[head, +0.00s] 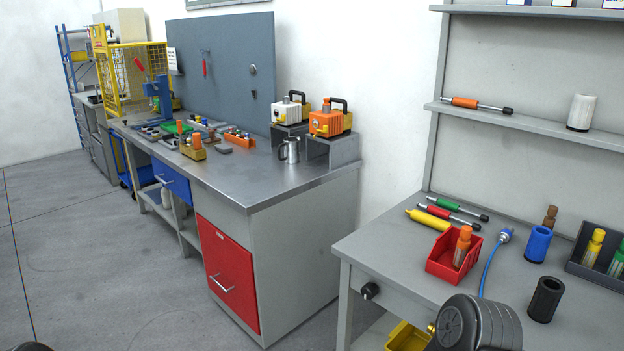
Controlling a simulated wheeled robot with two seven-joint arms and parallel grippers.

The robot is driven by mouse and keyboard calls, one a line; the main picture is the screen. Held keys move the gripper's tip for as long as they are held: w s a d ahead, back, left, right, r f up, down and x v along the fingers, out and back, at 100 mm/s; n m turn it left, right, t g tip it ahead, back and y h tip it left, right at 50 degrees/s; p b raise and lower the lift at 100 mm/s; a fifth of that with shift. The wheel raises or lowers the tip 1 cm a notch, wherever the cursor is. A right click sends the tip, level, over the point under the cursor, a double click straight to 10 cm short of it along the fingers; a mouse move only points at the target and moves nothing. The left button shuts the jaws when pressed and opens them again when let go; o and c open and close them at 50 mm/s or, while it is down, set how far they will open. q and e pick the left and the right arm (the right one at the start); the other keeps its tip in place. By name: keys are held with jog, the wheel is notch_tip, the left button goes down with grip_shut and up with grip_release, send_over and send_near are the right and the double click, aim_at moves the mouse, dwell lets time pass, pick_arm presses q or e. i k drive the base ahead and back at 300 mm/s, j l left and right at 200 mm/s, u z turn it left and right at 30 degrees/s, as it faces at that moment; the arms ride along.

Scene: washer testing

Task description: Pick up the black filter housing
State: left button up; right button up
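The black filter housing (545,299) is a short, dark, hollow cylinder. It stands upright on the grey table at the lower right, with its open end up. A similar blue housing (538,243) stands behind it. A dark, rounded link of my arm shows at the bottom edge, to the left of the black housing in the picture, with a gap between them. Neither gripper's fingers are in view.
The grey table (395,250) also bears a red bin (441,267) with an orange-capped bottle, a blue cable (490,262), several coloured tools and a dark tray (577,268) of bottles. A shelf (560,131) hangs above. A metal workbench (262,180) stands to the left.

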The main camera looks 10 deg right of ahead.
aim_at(549, 291)
jog(key=z, duration=1.7)
jog(key=i+l+z, duration=0.1)
jog(key=l+z, duration=0.25)
jog(key=i+l+z, duration=0.1)
jog(key=z, duration=0.25)
jog(key=l, duration=0.1)
